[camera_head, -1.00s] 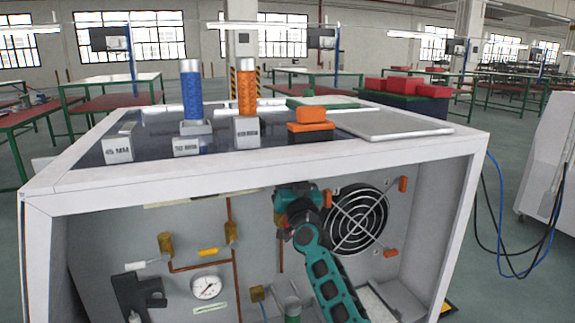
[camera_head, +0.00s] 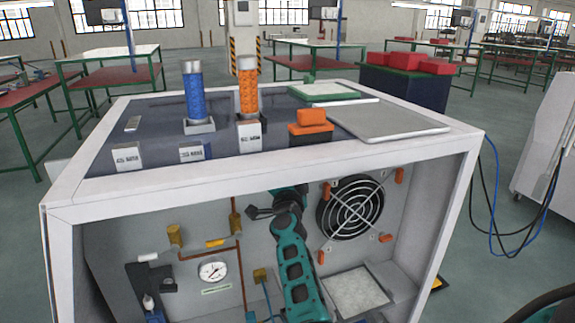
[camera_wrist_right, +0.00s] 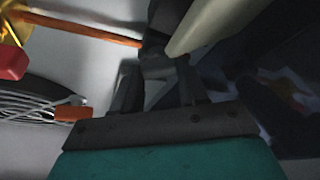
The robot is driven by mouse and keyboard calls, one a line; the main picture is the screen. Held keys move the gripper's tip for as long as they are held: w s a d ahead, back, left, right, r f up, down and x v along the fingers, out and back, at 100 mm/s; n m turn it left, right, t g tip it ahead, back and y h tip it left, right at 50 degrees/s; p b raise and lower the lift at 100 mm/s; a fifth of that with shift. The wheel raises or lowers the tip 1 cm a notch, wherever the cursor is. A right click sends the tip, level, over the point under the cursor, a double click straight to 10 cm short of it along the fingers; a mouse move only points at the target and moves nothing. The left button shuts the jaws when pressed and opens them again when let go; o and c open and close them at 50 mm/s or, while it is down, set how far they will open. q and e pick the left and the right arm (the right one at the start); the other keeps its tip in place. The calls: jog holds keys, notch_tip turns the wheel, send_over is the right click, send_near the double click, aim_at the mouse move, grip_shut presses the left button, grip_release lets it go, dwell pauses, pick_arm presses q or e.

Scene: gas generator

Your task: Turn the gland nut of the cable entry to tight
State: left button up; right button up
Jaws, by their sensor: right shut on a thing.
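My right arm reaches into the open front of the white cabinet in the head view. Its gripper (camera_head: 262,212) is at the back wall, left of the fan, with its dark fingers pointing left. In the right wrist view the gripper (camera_wrist_right: 160,88) is shut on a dark grey piece (camera_wrist_right: 166,68), which I take to be the gland nut of the cable entry. The fingers hide much of it, and its markings and how far it is turned cannot be seen. A pale rod-like part (camera_wrist_right: 205,25) runs close above it. My left gripper is not in view.
The round fan guard (camera_head: 350,208) is close right of my gripper. Copper pipes with brass fittings (camera_head: 175,236) and a pressure gauge (camera_head: 213,271) are to the left. Blue (camera_head: 194,95) and orange (camera_head: 248,92) cylinders stand on the cabinet top.

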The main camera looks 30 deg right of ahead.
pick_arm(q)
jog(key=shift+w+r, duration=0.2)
pick_arm(e)
jog(key=shift+m, duration=0.5)
jog(key=o, duration=1.1)
jog(key=shift+c, duration=0.2)
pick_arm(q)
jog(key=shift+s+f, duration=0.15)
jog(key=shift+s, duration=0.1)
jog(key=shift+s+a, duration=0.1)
pick_arm(e)
jog(key=shift+s+a, duration=0.1)
